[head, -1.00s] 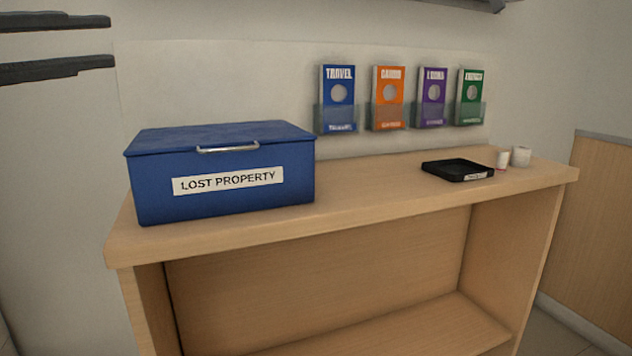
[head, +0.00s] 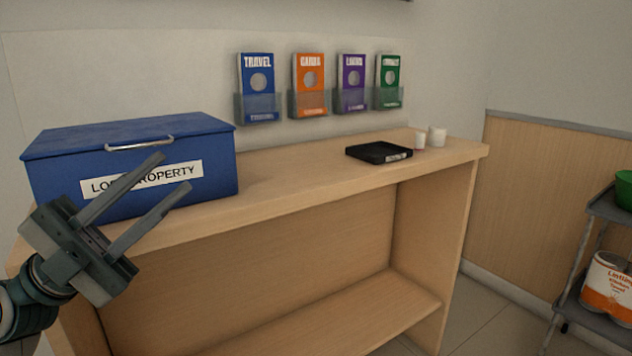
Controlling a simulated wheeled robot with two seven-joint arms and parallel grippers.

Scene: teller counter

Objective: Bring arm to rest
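My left gripper (head: 172,180) comes in from the lower left of the head view. Its two fingers are apart, with nothing between them, and point up and to the right. It shows in front of the blue lost property box (head: 70,170), and one finger covers part of the box's label. The box's lid is shut, with a metal handle on its front edge. I cannot tell how much space lies between the fingers and the box. My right gripper is not in view.
The box stands on a wooden counter (head: 300,187) with open shelving below. A black tray (head: 380,152) and two small white containers (head: 437,137) stand at its right end. Several leaflet holders hang on the wall. A cart (head: 588,302) with paper towels stands at the far right.

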